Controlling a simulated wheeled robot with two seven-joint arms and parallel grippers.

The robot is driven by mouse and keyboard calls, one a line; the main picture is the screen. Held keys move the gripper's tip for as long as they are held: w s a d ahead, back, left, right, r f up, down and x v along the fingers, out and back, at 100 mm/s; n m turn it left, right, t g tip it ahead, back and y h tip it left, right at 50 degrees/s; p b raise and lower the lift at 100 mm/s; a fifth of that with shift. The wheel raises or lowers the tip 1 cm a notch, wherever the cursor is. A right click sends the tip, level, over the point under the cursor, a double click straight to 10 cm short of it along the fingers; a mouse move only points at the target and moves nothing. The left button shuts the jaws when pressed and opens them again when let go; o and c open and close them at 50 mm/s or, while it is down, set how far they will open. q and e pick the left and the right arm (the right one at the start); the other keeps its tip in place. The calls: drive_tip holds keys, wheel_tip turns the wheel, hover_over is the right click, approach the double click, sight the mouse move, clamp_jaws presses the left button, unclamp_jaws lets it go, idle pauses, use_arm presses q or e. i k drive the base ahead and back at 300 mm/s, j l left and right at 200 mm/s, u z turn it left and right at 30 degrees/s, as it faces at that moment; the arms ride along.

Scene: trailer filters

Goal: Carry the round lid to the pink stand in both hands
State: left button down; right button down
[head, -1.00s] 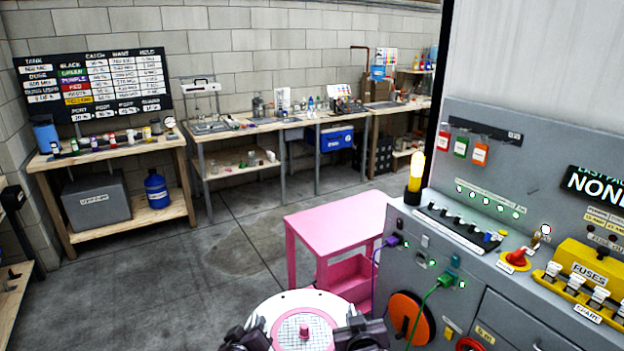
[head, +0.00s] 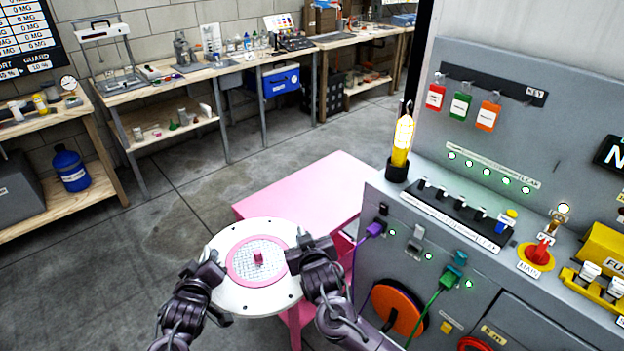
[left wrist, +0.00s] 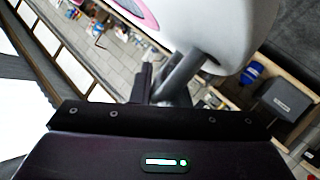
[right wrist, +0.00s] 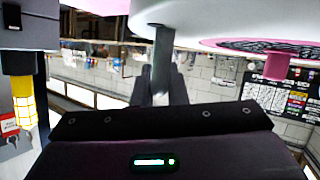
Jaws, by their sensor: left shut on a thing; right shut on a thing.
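The round lid (head: 225,297) is white with a pink ring, a mesh centre and a pink knob. My left gripper (head: 214,268) is shut on its left edge and my right gripper (head: 298,250) is shut on its right edge. The lid is held up in front of the pink stand (head: 310,190) and overlaps its near part in the head view. The exact grip contact is partly hidden.
A grey control panel (head: 480,150) with a yellow lamp (head: 402,140), switches and an orange cable reel (head: 398,310) stands close on the right of the stand. Workbenches (head: 240,65) line the back wall. The floor (head: 120,260) on the left is clear.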

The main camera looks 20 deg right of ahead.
sight(308, 201)
drive_tip(key=i+j+z, duration=0.15)
drive_tip(key=i, duration=1.05)
drive_tip(key=i+z, duration=0.1)
drive_tip(key=z, duration=0.4)
